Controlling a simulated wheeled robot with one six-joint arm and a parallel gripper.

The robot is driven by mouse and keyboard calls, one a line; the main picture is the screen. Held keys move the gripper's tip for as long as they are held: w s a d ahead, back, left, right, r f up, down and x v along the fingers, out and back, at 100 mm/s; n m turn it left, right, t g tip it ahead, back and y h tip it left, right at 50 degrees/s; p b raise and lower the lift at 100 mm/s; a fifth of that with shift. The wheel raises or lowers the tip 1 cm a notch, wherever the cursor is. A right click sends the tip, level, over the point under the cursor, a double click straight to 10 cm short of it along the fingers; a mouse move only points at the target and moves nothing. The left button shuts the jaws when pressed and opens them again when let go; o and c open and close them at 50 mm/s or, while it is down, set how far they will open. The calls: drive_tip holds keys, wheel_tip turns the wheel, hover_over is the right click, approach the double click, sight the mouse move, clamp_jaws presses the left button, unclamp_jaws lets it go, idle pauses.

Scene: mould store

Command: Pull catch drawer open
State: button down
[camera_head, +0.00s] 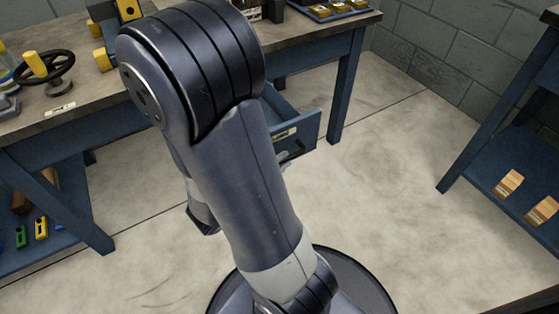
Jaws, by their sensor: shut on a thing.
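The catch drawer (306,128) is a blue drawer under the workbench, right of my arm in the head view. It stands partly pulled out, with its upper edge and part of its inside showing. A small pale label is on its front. My arm covers its left part. A small part of my gripper (288,157) shows at the drawer's front, just past the arm's edge. It is shut on the drawer's handle, but the grip itself is mostly hidden.
The wooden-topped workbench (95,85) has blue legs and carries a handwheel (45,68) and yellow-handled parts. A blue shelf unit (490,165) with wooden blocks stands at right. The concrete floor (385,190) between bench and shelf is clear.

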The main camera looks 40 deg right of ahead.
drive_tip(key=c, duration=1.5)
unclamp_jaws()
drive_tip(key=shift+a, duration=0.1)
drive_tip(key=w+p+v, duration=0.1)
drive_tip(key=p+v, duration=0.1)
drive_tip(key=v, duration=0.8)
drive_tip(key=shift+s+a+p, duration=0.25)
drive_tip(key=shift+s+p, duration=0.15)
drive_tip(key=shift+s, duration=0.05)
drive_tip(key=shift+d+r, duration=0.1)
drive_tip(key=shift+b+x, duration=1.4)
drive_tip(key=shift+x, duration=3.85)
drive_tip(key=shift+s, duration=0.1)
